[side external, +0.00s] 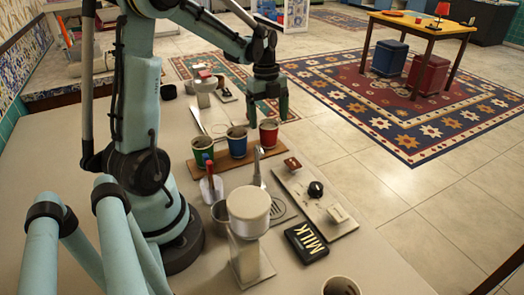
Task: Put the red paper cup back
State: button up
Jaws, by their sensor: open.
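The red paper cup (269,134) stands upright at the right end of a brown wooden board (222,163).
A pale cylinder-topped dispenser (249,208), a black MILK box (306,243) and a panel with a black knob (316,189) stand nearer the camera. A red-handled scoop (211,184) is left of them. Another cup (341,286) is at the bottom edge.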

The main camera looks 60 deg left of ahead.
notch_tip(320, 180, up, 9)
jog(key=a, duration=0.1)
jog(key=s+d+f+n+t, duration=0.1)
jog(key=s+d+n+t, duration=0.1)
jog(key=d+n, duration=0.7)
jog(key=s+d+f+n+t+y, duration=0.1)
jog(key=s+d+f+n+t, duration=0.1)
jog(key=d+n+t, duration=0.3)
jog(key=shift+s+d+n, duration=0.25)
jog(key=shift+d+n, duration=1.85)
jog(key=shift+d, duration=1.1)
